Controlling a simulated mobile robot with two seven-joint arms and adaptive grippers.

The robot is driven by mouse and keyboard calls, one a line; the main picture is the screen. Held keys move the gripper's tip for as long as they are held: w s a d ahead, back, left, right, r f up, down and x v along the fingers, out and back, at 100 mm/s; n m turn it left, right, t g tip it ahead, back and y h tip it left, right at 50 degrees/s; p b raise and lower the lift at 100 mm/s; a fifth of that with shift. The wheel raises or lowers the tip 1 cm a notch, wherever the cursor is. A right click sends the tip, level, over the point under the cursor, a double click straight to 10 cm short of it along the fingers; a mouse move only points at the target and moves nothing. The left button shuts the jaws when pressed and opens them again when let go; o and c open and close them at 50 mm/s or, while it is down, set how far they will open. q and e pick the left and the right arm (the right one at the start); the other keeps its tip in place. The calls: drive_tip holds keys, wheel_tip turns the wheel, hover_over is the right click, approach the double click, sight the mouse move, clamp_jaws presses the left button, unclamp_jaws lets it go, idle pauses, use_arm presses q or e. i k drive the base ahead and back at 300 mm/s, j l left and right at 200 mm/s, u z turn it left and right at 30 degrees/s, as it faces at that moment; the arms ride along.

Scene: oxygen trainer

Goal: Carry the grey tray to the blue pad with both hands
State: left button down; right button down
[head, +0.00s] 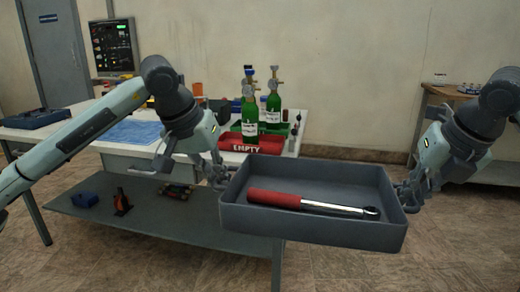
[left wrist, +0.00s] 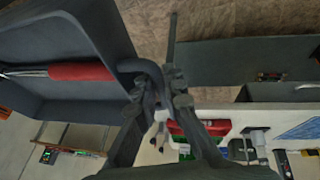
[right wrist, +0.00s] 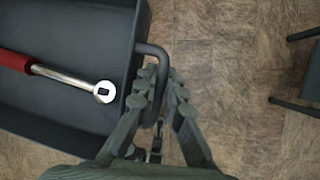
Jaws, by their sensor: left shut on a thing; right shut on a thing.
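The grey tray (head: 312,229) is held up in front of me, clear of the tables. A torque wrench with a red handle (head: 274,198) lies in it. My left gripper (head: 222,181) is shut on the tray's left handle, which also shows in the left wrist view (left wrist: 139,68). My right gripper (head: 405,190) is shut on the right handle, which shows in the right wrist view (right wrist: 155,52). The tray looks about level. A blue pad (head: 130,131) lies on the white table at the left, partly hidden behind my left arm.
The white table (head: 80,122) holds a red EMPTY box (head: 252,143), green bottles (head: 250,115) and a dark tray (head: 36,118). Its lower shelf (head: 150,217) carries small items. Another table (head: 445,98) stands at the right. Floor (head: 440,240) beneath the tray is clear.

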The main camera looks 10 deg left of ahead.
sight(119, 128)
drive_tip(key=i+j, duration=0.1)
drive_tip(key=j, duration=0.35)
drive_tip(key=i+j, duration=0.1)
drive_tip(key=j, duration=0.75)
drive_tip(key=i+j, duration=0.15)
drive_tip(key=j, duration=0.3)
drive_tip(key=i+j, duration=0.2)
drive_tip(key=j, duration=0.2)
drive_tip(key=i+j, duration=0.2)
drive_tip(key=j, duration=0.15)
drive_tip(key=i+j, duration=0.25)
drive_tip(key=j, duration=0.15)
drive_tip(key=i+j, duration=0.2)
drive_tip(key=j, duration=0.2)
drive_tip(key=i+j, duration=0.2)
drive_tip(key=j, duration=0.15)
drive_tip(key=i+j, duration=0.2)
drive_tip(key=j, duration=0.2)
drive_tip(key=i+j, duration=0.25)
drive_tip(key=j, duration=0.15)
